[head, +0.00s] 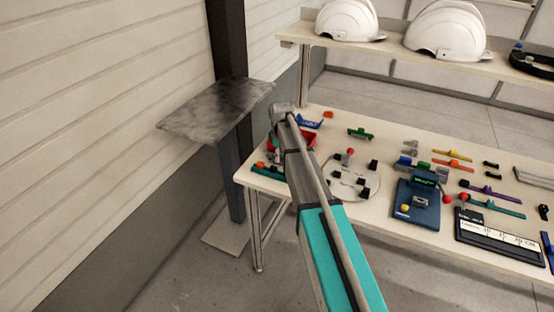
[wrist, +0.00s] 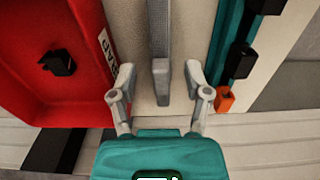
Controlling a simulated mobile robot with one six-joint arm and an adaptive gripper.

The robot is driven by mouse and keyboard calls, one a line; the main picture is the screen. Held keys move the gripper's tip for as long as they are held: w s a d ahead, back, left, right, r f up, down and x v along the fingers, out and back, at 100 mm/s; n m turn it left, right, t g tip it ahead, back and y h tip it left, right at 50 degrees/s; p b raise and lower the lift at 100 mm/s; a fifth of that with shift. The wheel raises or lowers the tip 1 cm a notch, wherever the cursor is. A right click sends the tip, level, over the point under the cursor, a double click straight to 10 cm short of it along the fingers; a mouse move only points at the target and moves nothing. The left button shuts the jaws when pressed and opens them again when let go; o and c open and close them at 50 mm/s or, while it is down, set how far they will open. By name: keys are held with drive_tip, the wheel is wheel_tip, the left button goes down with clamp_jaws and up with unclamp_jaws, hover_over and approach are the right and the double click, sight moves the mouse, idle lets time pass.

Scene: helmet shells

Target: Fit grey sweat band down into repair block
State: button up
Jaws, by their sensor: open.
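A long grey textured strip, which looks like the grey sweat band (wrist: 159,35), lies on the pale tabletop in the wrist view. It runs from the top edge down to a thicker grey end. My gripper (wrist: 160,84) is open, with one finger on each side of that end and visible gaps between. I cannot tell its height above the strip. In the head view my arm hides the gripper and the band. I cannot tell for certain which fixture is the repair block; a blue fixture (head: 416,212) with a small display stands mid-table.
A red tray (wrist: 75,97) lies left of my gripper, with a black piece in it. A teal strip (wrist: 229,50) with black and orange parts lies right. White helmets (head: 447,35) stand on the back shelf. Several coloured parts and a black-framed ruled board (head: 500,236) occupy the table.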

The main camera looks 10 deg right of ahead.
clamp_jaws()
drive_tip(key=shift+r, duration=0.2)
idle(0.3)
drive_tip(key=shift+r+p, duration=0.75)
drive_tip(key=shift+p, duration=0.2)
drive_tip(key=s+r+p, duration=1.1)
drive_tip(key=s, duration=0.3)
drive_tip(key=shift+d, duration=0.35)
drive_tip(key=shift+a, duration=0.1)
